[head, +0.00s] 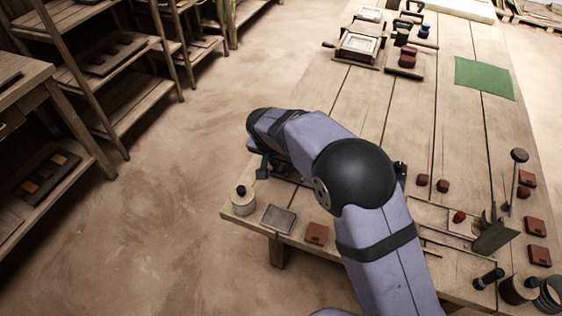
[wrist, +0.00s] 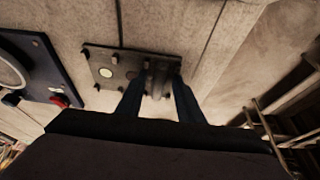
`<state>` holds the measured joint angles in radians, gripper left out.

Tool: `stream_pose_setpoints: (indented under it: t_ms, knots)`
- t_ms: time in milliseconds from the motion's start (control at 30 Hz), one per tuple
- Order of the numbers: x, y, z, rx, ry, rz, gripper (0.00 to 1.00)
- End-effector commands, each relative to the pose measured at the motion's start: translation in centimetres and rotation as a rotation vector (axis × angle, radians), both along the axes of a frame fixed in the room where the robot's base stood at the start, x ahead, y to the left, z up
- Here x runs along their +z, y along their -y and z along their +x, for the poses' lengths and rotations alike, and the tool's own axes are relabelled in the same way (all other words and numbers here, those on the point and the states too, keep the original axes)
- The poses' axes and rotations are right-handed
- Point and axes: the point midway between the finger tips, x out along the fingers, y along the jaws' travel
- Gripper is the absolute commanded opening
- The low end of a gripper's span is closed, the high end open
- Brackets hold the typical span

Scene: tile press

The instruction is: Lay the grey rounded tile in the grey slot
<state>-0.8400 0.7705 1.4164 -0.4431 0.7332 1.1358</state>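In the wrist view, a dark plate (wrist: 97,55) with short corner posts and pale round spots lies on the plank table. My gripper (wrist: 156,88) has its two dark fingers apart over the plate's right part. A blurred grey patch (wrist: 157,72) shows between the fingertips. I cannot tell whether it is the grey rounded tile in the grip or part of the plate, and I cannot make out the grey slot. In the head view, my own arm mostly hides the gripper and the plate.
A dark blue device (wrist: 38,72) with a red knob stands left of the plate. In the head view, a pale round pot (head: 243,205), a grey framed tray (head: 279,218) and a red-brown tile (head: 317,233) sit along the table's near edge. A green mat (head: 484,77) lies farther back.

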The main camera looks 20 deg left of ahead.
Motion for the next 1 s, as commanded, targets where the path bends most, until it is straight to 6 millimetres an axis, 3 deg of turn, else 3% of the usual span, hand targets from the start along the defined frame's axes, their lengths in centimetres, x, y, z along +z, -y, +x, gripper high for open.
stream_pose_setpoints:
  t_ms: [267, 700, 1000]
  knots:
    - [1.5, -0.1, -0.4, 0.001, 0.002, 0.003, 0.34]
    - [8.5, -0.1, -3.4, 0.001, 0.002, 0.003, 0.34]
    - [11.2, 0.0, -4.5, 0.001, 0.001, 0.001, 0.34]
